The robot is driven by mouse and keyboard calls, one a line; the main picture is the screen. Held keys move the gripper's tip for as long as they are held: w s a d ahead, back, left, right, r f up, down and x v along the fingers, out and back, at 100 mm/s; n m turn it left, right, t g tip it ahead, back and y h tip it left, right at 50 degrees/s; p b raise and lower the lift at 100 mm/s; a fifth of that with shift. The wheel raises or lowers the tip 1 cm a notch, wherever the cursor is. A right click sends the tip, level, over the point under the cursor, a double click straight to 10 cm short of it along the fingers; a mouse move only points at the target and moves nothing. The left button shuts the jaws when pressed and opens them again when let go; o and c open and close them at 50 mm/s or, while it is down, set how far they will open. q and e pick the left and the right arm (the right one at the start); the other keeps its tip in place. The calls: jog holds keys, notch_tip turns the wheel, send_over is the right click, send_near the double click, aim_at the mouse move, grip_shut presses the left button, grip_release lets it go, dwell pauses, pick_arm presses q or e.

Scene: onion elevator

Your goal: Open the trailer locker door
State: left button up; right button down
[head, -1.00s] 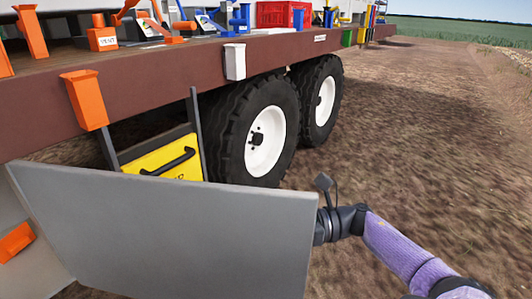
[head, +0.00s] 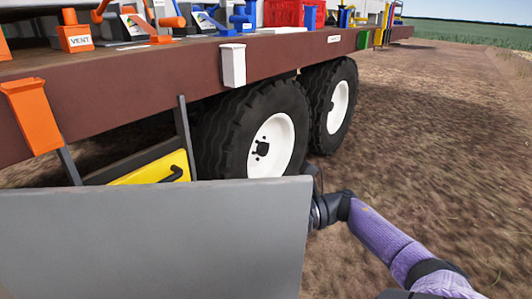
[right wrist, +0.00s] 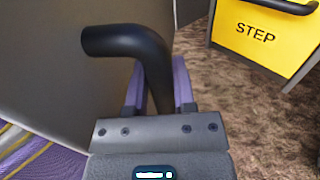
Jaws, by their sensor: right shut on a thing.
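The grey locker door (head: 150,245) is a flat panel that stands out from the trailer and fills the lower left of the head view. In the right wrist view the door (right wrist: 70,60) is on the left, with a black bent bar handle (right wrist: 120,40) in front of it. My right gripper (right wrist: 160,80) is shut on this handle, its purple fingers on either side of the bar. In the head view my right arm reaches the door's right edge, and its fingers are hidden behind the panel. The locker's inside is not visible. My left gripper is out of view.
A yellow step panel (head: 128,180) with a black handle sits under the trailer bed (head: 120,95), behind the door; it also shows in the right wrist view (right wrist: 262,40). Two large wheels (head: 258,135) stand beyond it. Open dirt ground (head: 430,150) lies to the right.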

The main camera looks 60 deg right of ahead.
jog(key=shift+c, duration=2.3)
grip_release()
jog(key=v, duration=0.9)
jog(key=shift+s+d, duration=0.3)
